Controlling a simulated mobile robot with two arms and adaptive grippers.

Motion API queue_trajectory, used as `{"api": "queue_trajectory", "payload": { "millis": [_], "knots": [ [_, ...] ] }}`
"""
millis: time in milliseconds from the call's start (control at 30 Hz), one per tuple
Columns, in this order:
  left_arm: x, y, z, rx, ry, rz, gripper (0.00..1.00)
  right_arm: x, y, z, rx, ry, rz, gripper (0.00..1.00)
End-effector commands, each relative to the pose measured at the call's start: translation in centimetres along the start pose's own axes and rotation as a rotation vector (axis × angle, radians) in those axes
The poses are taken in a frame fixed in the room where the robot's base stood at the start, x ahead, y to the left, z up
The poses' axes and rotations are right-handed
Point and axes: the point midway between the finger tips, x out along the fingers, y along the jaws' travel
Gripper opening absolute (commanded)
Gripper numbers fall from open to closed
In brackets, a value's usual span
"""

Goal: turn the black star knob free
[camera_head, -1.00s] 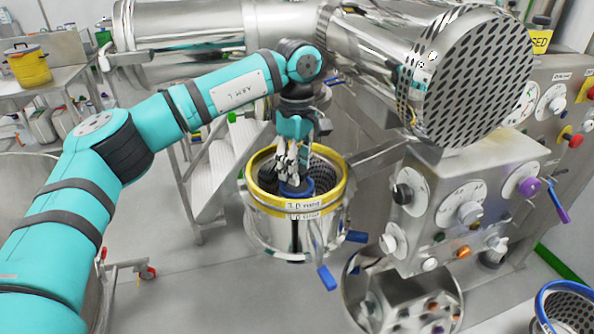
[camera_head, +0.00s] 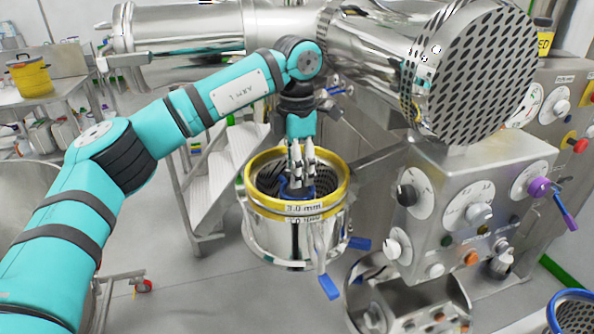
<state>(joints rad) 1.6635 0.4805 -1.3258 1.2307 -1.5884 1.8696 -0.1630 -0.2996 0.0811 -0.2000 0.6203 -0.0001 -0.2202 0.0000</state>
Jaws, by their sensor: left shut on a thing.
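My left gripper (camera_head: 300,178) points straight down into the yellow-rimmed round housing (camera_head: 342,193) labelled 3.0 mm. Its fingers are shut at the middle of the housing, just above a blue ring-shaped part (camera_head: 297,193). The black star knob lies at the fingertips and is almost wholly hidden by them, so I cannot make out its arms or how far it is turned. A perforated screen shows inside the housing around the fingers. My right gripper is not in view.
A control panel (camera_head: 446,232) with dials stands to the right of the housing. A large steel drum with a perforated end (camera_head: 480,75) hangs above it. Blue-ended handles (camera_head: 329,286) stick out from the housing. Steps (camera_head: 212,190) stand behind on the left.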

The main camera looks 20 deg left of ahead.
Motion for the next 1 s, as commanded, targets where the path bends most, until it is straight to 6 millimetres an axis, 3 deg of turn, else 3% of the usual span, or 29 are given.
{"api": "queue_trajectory", "payload": {
  "millis": [1000],
  "knots": [
    [0.0, -0.1, 0.1, -0.965, -0.003, 0.001, 0.11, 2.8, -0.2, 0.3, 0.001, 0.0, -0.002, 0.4]
  ]
}}
